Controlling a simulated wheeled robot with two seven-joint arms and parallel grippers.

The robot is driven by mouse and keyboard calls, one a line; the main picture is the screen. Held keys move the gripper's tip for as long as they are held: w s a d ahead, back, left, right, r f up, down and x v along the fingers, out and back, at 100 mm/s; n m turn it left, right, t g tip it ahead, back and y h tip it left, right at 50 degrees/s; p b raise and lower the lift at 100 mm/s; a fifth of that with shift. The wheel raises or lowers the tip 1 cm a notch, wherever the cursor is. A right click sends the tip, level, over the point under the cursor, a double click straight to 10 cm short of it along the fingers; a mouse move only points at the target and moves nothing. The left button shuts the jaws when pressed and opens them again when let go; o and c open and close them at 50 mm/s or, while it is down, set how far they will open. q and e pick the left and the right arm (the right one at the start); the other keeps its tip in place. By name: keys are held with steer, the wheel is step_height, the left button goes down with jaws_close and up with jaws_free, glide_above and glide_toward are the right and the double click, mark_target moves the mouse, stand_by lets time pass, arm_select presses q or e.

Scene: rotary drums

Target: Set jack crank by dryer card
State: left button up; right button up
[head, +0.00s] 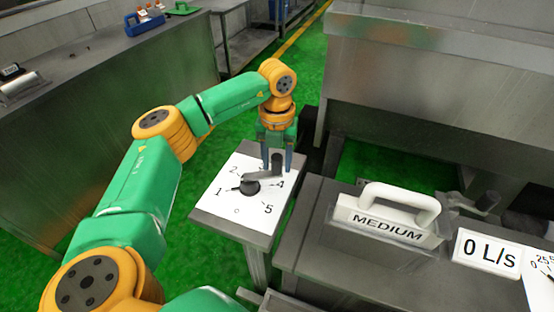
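The jack crank (262,178) sits on a white dial plate (225,205) marked with numbers; 1, 2, 4 and 5 are readable. Its arm runs right from the black hub and ends close to the 4, with an upright dark grip (277,164). My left gripper (277,165) points down over this grip, one finger on each side; the fingers look apart with small gaps beside the grip. A card reading MEDIUM (385,226) stands on the grey bench at right, under a white handle. My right gripper is out of view.
A 0 L/s sign (486,252) and part of a gauge (543,285) are at the right edge. Grey metal housings stand behind and right of the crank stand. A bench at left carries a blue caddy (145,22). Green floor (200,265) is open left of the stand.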

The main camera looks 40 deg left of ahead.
arm_select(q)
jaws_close()
steer(key=shift+r, duration=0.1)
stand_by(1.1)
